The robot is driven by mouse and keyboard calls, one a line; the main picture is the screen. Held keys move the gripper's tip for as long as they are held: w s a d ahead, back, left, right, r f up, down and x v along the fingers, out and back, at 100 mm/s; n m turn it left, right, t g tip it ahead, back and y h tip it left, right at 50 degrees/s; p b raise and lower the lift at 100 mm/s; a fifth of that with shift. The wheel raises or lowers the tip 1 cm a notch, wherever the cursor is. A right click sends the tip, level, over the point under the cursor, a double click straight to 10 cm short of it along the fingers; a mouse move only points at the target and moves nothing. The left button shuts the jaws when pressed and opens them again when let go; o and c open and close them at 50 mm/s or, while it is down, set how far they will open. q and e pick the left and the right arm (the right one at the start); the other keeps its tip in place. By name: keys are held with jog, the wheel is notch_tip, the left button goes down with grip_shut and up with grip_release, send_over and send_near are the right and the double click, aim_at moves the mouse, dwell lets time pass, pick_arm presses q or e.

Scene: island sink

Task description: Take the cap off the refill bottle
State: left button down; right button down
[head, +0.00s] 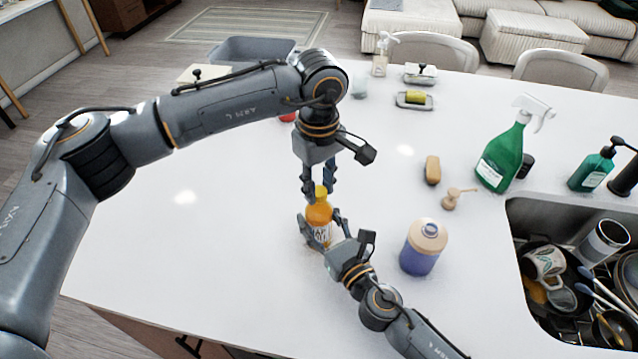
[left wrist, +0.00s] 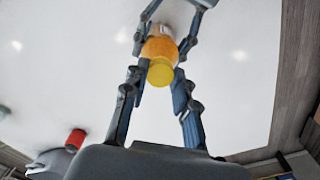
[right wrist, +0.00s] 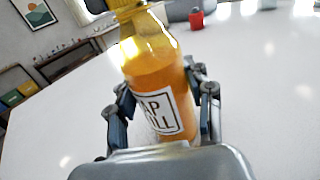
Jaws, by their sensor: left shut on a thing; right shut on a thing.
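The refill bottle (head: 319,215) is orange with a white label and stands upright on the white island top. Its yellow cap (head: 321,191) sits on its neck. My left gripper (head: 319,189) points down from above and is shut on the cap; the left wrist view shows the cap (left wrist: 160,73) between its fingers. My right gripper (head: 322,222) comes in low from the front right and is shut around the bottle's body. The right wrist view shows the labelled body (right wrist: 158,90) between its fingers, with the cap (right wrist: 126,8) cut off at the top edge.
A blue-purple dispenser bottle (head: 423,248) with a beige top stands right of my right gripper. A wooden brush (head: 433,170), a green spray bottle (head: 503,150) and the sink (head: 535,215) full of dishes lie further right. The counter left of the bottle is clear.

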pick_arm(q)
jog(key=n, duration=1.1)
jog(key=shift+n, duration=0.3)
jog(key=n, duration=0.5)
jog(key=shift+n, duration=0.3)
jog(key=n, duration=0.3)
jog(key=shift+n, duration=0.3)
jog(key=n, duration=0.5)
jog(key=shift+n, duration=0.4)
jog(key=n, duration=0.3)
jog(key=shift+r+n, duration=0.1)
jog(key=shift+n, duration=0.3)
jog(key=n, duration=0.5)
jog(key=shift+n, duration=0.3)
jog(key=n, duration=0.4)
